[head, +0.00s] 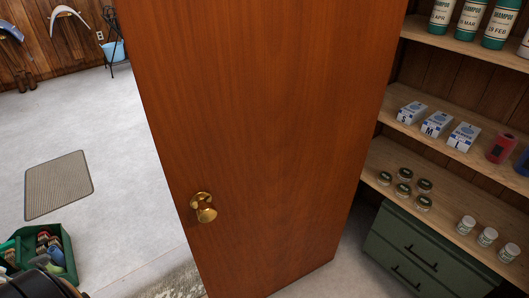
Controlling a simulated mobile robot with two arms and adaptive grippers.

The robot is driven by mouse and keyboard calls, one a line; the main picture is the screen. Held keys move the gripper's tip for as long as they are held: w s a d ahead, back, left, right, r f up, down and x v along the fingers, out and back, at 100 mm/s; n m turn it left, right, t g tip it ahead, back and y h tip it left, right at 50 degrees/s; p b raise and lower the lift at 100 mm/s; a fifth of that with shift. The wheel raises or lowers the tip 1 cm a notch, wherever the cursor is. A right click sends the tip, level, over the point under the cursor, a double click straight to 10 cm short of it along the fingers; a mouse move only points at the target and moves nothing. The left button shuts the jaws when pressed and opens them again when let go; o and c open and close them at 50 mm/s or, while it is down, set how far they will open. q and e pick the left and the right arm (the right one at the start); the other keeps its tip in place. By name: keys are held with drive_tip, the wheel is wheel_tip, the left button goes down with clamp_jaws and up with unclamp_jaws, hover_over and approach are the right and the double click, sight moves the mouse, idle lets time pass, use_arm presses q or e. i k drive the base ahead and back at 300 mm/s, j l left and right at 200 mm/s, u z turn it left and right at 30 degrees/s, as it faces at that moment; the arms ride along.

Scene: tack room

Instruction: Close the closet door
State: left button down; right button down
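The closet door (270,110) is a reddish-brown wooden panel that stands open across the middle of the head view. A round brass knob (203,207) sits low near its left edge. The door's right edge is beside the closet shelves, whose inside shows to the right. The hinges and frame cannot be made out. Neither of my grippers shows, and nothing is seen touching the door or knob.
Closet shelves hold shampoo bottles (471,18), small boxes (436,124) and several jars (404,190); a green drawer unit (410,250) stands below. Left are a floor mat (58,185) and a green tote (62,238) with items. The pale floor (110,140) between is mostly clear.

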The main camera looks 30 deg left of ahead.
sight(262, 116)
drive_tip(key=j+z, duration=0.2)
drive_tip(key=j, duration=0.25)
drive_tip(key=j+z, duration=0.15)
drive_tip(key=j, duration=0.3)
drive_tip(key=j+z, duration=0.2)
drive_tip(key=j, duration=0.2)
drive_tip(key=k+j+z, duration=0.2)
drive_tip(key=j, duration=0.2)
drive_tip(key=j+z, duration=0.15)
drive_tip(key=j, duration=0.3)
drive_tip(key=k+j+z, duration=0.2)
drive_tip(key=j, duration=0.15)
drive_tip(key=k+j+z, duration=0.2)
drive_tip(key=j, duration=0.2)
drive_tip(key=i+j+z, duration=0.2)
drive_tip(key=j, duration=0.4)
drive_tip(key=j+z, duration=0.15)
drive_tip(key=j, duration=0.4)
drive_tip(key=i+j+z, duration=0.2)
drive_tip(key=j, duration=0.4)
drive_tip(key=k, duration=0.05)
